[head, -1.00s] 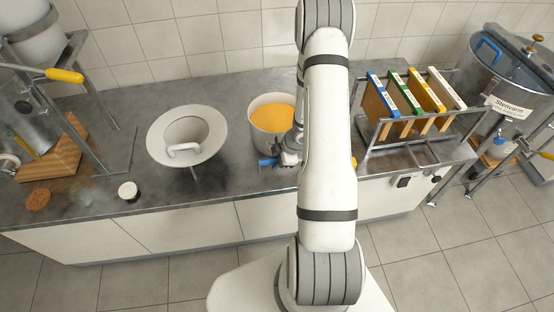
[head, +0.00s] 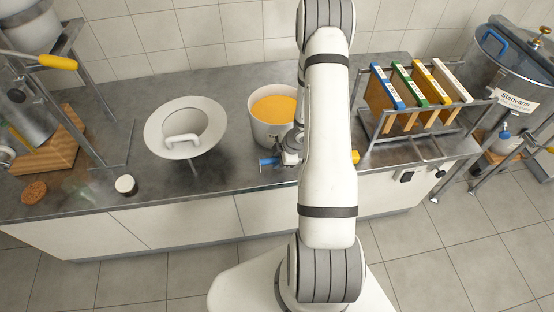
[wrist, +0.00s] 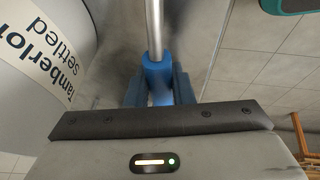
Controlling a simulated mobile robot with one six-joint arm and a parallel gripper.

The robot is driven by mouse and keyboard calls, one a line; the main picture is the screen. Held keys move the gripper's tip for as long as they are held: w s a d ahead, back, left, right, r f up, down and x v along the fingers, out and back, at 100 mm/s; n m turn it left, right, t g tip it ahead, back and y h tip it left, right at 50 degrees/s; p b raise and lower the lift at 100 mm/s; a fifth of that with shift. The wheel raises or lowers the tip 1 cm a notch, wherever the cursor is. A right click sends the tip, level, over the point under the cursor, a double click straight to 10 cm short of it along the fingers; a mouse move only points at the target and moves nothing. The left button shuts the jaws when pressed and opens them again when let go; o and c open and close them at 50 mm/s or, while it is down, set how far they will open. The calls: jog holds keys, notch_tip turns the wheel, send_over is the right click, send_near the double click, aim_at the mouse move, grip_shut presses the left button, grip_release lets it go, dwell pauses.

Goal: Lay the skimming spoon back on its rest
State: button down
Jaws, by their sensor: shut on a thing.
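My gripper (wrist: 158,90) is shut around the skimming spoon, at a blue part of its handle. The spoon's bare metal shaft (wrist: 154,25) runs up out of the wrist view, so the spoon's head is not seen there. In the head view my gripper (head: 289,158) is low in front of the white bucket, partly hidden by my arm, with a blue piece (head: 269,161) sticking out to its left. I cannot make out the spoon's rest in either view.
The white bucket (head: 264,131) holds yellow-orange contents; its labelled side (wrist: 50,60) is close left in the wrist view. A white funnel-like bowl (head: 160,140) stands left. A rack of coloured frames (head: 405,90) stands right. A small yellow thing (head: 355,156) shows beside my arm.

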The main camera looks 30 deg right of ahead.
jog(key=shift+f+b, duration=0.6)
jog(key=shift+f, duration=0.4)
dwell(0.5)
jog(key=c, duration=1.2)
grip_release()
jog(key=p+v, duration=0.7)
jog(key=v, duration=0.1)
